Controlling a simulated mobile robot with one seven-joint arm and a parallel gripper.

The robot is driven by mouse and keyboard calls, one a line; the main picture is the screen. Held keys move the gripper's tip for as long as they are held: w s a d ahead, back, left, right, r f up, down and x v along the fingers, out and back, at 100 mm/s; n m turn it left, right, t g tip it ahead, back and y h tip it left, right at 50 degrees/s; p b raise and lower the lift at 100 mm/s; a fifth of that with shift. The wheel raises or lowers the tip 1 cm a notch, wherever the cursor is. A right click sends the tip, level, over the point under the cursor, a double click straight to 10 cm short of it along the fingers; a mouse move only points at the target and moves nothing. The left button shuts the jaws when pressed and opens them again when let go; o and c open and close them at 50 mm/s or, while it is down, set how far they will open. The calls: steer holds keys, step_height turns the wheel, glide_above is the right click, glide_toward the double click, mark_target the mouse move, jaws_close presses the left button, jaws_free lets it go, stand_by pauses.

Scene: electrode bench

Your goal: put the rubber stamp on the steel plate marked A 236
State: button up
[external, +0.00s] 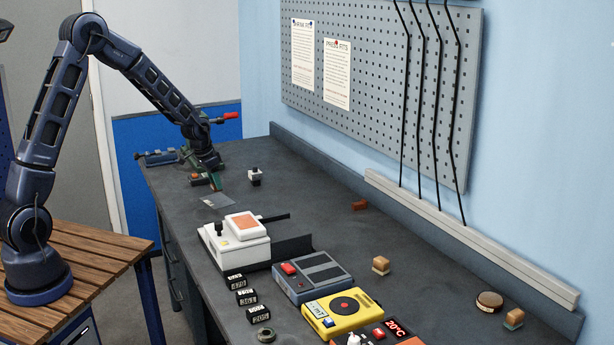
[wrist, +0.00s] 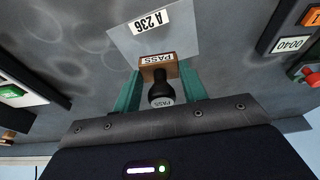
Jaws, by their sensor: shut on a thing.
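The rubber stamp has a wooden base (wrist: 158,68) marked PASS and a black handle (wrist: 161,92) with a PASS label on its end. My gripper (wrist: 160,78) has its teal fingers closed on the stamp from both sides. The steel plate (wrist: 185,38) is a pale sheet with a white A 236 label and lies on the dark bench. In the wrist view the stamp overlaps the plate's near edge; I cannot tell whether it touches it. In the external view my gripper (external: 214,185) is low, just behind the plate (external: 217,200), and largely hides the stamp.
A white device with an orange top (external: 238,245) stands in front of the plate. A small black-and-white item (external: 255,177) stands to its right. The bench toward the pegboard is mostly clear.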

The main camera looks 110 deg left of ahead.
mark_target(213, 185)
steer(key=shift+f, duration=2.05)
steer(key=shift+f, duration=0.1)
steer(key=o, duration=1)
steer(key=v, duration=1.2)
